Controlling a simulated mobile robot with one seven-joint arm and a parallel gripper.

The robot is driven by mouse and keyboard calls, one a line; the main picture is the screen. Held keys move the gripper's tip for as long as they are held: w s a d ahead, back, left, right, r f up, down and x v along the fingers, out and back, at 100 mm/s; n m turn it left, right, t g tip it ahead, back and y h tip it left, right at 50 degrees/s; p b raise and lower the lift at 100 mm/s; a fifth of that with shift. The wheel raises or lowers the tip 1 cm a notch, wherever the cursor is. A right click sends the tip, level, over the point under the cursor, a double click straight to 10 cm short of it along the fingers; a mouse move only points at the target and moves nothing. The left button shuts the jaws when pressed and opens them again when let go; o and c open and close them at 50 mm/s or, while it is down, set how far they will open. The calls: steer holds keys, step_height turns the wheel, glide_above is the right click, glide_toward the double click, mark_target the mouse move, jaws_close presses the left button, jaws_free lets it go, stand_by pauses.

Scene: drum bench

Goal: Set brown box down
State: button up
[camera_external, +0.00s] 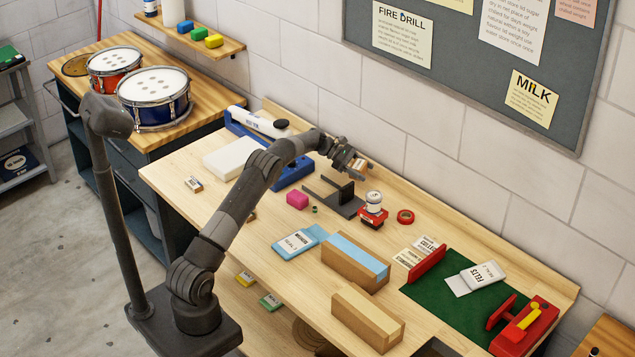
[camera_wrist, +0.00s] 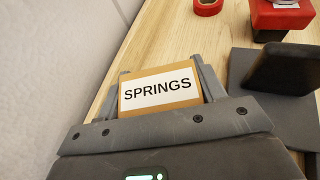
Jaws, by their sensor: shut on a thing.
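The brown box (camera_wrist: 160,90) has a white label reading SPRINGS. In the wrist view it sits between the two grey fingers of my gripper, which are shut on it from both sides. In the external view my gripper (camera_external: 353,163) is over the back part of the bench (camera_external: 425,222), near the wall, with the small brown box (camera_external: 361,165) at its tip. Whether the box's underside touches the bench is hidden by the gripper and the box itself.
A dark grey bookend-like stand (camera_external: 343,200) is just in front, with a red block and white jar (camera_external: 373,205) and a red tape ring (camera_external: 405,216) to the right. Bare wood lies along the wall. Two larger cardboard boxes (camera_external: 367,320) stand farther forward.

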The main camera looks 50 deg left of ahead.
mark_target(359, 184)
steer(key=shift+w+a+f, duration=0.25)
steer(key=shift+a+f, duration=0.05)
steer(key=shift+a, duration=0.15)
steer(key=shift+f, duration=1.95)
steer(key=shift+f, duration=0.15)
steer(key=o, duration=1.1)
